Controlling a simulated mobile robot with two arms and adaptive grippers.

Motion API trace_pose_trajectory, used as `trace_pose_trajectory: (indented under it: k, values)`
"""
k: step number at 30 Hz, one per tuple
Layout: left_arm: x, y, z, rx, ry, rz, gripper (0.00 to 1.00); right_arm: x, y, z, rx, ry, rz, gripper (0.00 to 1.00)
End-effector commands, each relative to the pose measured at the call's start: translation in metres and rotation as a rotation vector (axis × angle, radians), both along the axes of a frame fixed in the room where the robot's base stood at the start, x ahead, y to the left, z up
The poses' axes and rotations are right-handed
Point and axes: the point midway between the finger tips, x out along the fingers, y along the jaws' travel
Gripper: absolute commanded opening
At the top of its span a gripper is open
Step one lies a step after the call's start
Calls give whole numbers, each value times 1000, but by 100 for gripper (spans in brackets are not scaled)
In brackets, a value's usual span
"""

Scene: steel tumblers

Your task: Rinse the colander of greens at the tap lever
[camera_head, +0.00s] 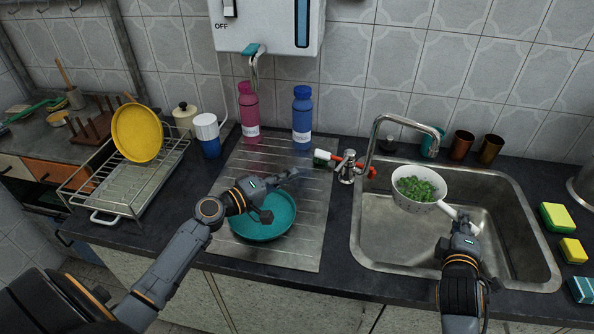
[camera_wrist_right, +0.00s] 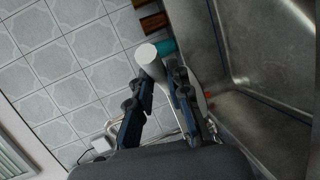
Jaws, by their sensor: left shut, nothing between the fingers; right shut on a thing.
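The white colander (camera_head: 408,200) holds green leaves (camera_head: 419,187). It is over the back left of the sink basin, below the end of the curved tap spout (camera_head: 405,119). No water shows. My right gripper (camera_head: 462,228) is shut on its white handle, whose end (camera_wrist_right: 147,54) shows between the fingers in the right wrist view. The tap has red lever parts (camera_head: 336,161) at its base, left of the spout.
The steel sink (camera_head: 378,247) is otherwise open. A pink bottle (camera_head: 249,108) and a blue bottle (camera_head: 302,114) stand behind the drainboard. Brown tumblers (camera_head: 461,145) stand behind the sink. Sponges (camera_head: 556,217) lie at the right. A dish rack (camera_head: 128,185) with a yellow plate (camera_head: 137,133) is at the left.

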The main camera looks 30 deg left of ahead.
Motion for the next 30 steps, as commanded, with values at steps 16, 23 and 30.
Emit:
trace_pose_trajectory:
  k: [16,23,30]
  values:
    - [-1,0,10,1,0,0,0,-12,-3,3,0,-3,1,0]
    - [-1,0,19,0,0,0,0,-30,-7,3,1,-2,1,0]
    - [-1,0,28,0,0,0,0,-49,-12,3,2,-3,1,0]
